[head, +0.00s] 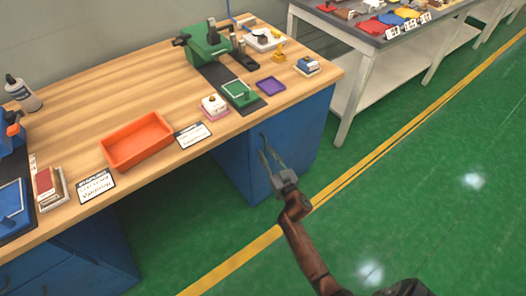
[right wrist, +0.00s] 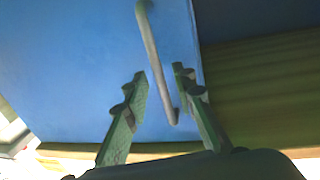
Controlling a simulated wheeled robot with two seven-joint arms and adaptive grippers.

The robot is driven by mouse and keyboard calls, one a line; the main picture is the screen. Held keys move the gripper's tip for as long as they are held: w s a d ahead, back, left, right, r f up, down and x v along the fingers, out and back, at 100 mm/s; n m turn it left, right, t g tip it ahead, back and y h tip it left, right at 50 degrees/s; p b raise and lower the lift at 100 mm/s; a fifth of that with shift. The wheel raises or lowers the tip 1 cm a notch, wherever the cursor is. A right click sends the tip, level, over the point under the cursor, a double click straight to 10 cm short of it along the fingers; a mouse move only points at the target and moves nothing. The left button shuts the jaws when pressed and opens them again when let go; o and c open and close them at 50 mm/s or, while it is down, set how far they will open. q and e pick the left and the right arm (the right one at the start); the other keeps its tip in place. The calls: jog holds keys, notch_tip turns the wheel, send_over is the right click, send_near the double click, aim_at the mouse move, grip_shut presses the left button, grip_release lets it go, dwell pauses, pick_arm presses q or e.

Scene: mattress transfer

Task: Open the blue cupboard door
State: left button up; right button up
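The blue cupboard (head: 243,155) stands under the right part of the wooden workbench, and its door looks closed. In the right wrist view the blue door (right wrist: 80,75) fills much of the picture, with a long pale bar handle (right wrist: 153,58) on it. My right gripper (head: 268,152) is in front of the cupboard. In the wrist view its two fingers (right wrist: 160,85) are open, with the lower end of the handle between them. I cannot tell whether either finger touches the handle. My left gripper is not in view.
The wooden workbench (head: 85,100) holds an orange tray (head: 137,142), a green machine (head: 207,45) and several small items. A grey-topped table (head: 345,35) stands at the back right. The green floor (head: 420,170) with a yellow line is clear on the right.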

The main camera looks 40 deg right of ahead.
jog(key=shift+w+d, duration=0.15)
jog(key=shift+w, duration=0.85)
grip_shut()
